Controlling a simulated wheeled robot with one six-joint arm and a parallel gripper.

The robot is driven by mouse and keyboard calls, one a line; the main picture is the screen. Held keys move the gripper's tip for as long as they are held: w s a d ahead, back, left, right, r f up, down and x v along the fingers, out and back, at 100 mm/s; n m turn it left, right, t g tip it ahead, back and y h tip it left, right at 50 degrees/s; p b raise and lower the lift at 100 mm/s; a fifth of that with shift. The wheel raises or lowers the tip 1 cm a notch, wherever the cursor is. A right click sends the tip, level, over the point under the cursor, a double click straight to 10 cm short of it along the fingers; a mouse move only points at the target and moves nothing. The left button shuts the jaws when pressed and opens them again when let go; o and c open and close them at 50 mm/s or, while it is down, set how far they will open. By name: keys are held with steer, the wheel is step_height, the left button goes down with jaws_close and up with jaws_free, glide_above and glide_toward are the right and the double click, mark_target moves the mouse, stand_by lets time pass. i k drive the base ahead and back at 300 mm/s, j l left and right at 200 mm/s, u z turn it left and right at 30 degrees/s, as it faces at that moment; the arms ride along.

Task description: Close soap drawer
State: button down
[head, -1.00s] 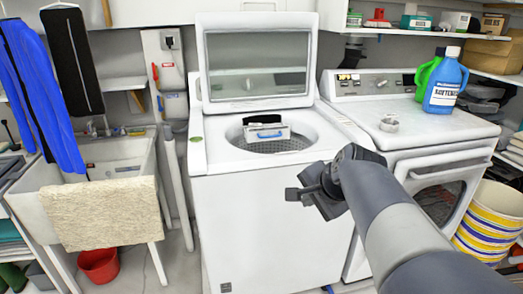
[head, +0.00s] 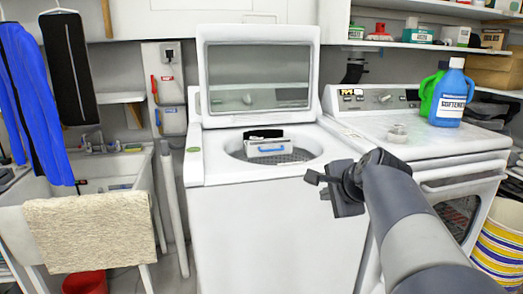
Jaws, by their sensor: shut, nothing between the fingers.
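The soap drawer (head: 267,148) is a small white box front with a blue handle. It sticks out over the round tub opening of the white top-loading washer (head: 258,225), below the raised lid (head: 257,73). A dark gap shows behind and above its front, so it looks pulled out. My gripper (head: 318,182) is dark, shut and empty. In the picture it is in front of the washer's right front edge, to the right of and below the drawer, apart from it.
A white dryer (head: 420,145) stands to the right, with a blue softener bottle (head: 450,95) and a green bottle (head: 427,92) on top. A sink (head: 110,175) with a beige towel (head: 90,233) is at left. The washer's raised lid stands behind the drawer.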

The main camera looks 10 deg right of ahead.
mark_target(276, 146)
steer(key=i+l+u, duration=0.15)
steer(key=i, duration=0.75)
steer(key=i+z, duration=0.15)
steer(key=i, duration=0.1)
